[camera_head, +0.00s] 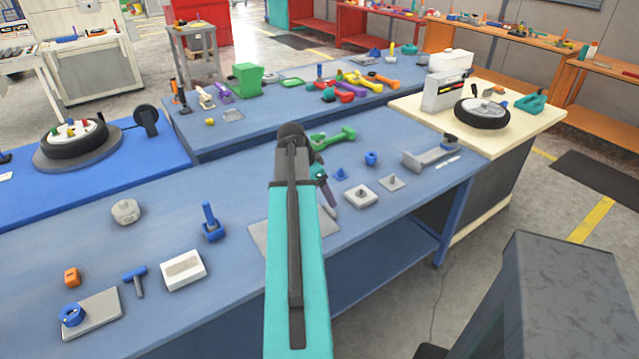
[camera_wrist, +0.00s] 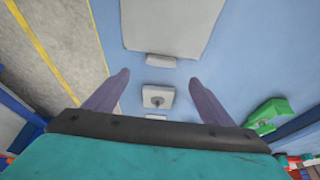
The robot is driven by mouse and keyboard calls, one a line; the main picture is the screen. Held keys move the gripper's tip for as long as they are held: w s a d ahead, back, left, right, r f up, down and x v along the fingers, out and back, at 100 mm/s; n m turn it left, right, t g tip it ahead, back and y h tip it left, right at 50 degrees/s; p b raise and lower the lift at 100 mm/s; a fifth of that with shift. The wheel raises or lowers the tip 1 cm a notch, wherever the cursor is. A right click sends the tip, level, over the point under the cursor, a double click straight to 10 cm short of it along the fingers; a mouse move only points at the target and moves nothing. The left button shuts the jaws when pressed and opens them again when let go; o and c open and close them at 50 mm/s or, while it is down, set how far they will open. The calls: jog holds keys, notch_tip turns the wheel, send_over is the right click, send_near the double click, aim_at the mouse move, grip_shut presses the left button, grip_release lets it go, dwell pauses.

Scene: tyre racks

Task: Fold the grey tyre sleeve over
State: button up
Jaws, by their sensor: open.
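A flat grey sheet (camera_head: 262,240) lies on the blue bench, partly hidden behind my arm; it looks like the grey tyre sleeve, though I cannot confirm that. In the wrist view a large pale grey sheet (camera_wrist: 175,25) shows at the top, beyond my fingertips, apparently the same piece. It lies flat, and no fold is visible. My gripper (camera_wrist: 159,75) is open with nothing between its two fingers, which point down at the bench. In the head view my arm hides most of the gripper.
A grey square plate with a stud (camera_wrist: 157,97) lies below my fingers. A green tool (camera_head: 333,138), a grey tool (camera_head: 432,156) and a blue ring (camera_head: 371,158) lie on the bench. A white block (camera_head: 183,271) lies left. Bare bench separates them.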

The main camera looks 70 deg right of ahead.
aim_at(330, 210)
jog(key=shift+p+x, duration=0.8)
jog(key=shift+x, duration=3.65)
jog(key=c, duration=1)
jog(key=shift+c, duration=0.7)
jog(key=shift+r, duration=0.15)
